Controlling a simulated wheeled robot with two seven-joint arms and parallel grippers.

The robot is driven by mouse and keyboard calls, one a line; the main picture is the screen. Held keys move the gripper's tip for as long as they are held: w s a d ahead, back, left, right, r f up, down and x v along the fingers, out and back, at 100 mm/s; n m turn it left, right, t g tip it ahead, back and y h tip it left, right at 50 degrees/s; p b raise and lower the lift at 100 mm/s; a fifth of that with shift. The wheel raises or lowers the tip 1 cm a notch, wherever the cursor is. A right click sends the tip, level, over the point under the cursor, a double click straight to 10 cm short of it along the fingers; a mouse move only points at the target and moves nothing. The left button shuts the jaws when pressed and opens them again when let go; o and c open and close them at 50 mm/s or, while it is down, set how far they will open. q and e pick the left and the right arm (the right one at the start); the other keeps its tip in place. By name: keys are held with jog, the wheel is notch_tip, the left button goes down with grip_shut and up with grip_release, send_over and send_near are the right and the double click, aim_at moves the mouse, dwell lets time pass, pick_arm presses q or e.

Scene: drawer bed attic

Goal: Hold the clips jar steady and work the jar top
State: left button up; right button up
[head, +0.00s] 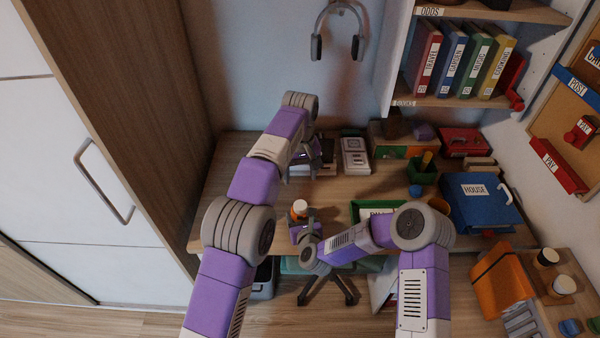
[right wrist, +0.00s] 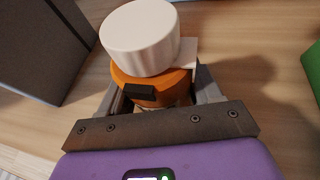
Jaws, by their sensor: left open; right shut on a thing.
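The clips jar (head: 299,211) is orange with a white jar top (head: 300,204) and stands near the front edge of the desk. In the right wrist view the jar's orange body (right wrist: 150,90) sits between the fingers of my right gripper (right wrist: 155,102), which is shut on it. The ribbed white top (right wrist: 140,38) is on the jar, above the fingers. In the head view my right gripper (head: 302,222) is at the jar. My left gripper (head: 303,168) is open, farther back over the desk and apart from the jar; its fingertips are hard to make out.
A green tray (head: 356,206) lies right of the jar, with a blue HOUSE binder (head: 480,203) beyond it. A white box (head: 355,156) and a green pen cup (head: 423,172) stand farther back. A tall wooden cabinet side (head: 150,100) bounds the left. Bare desk (head: 235,180) shows at left.

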jog(key=o, duration=1.2)
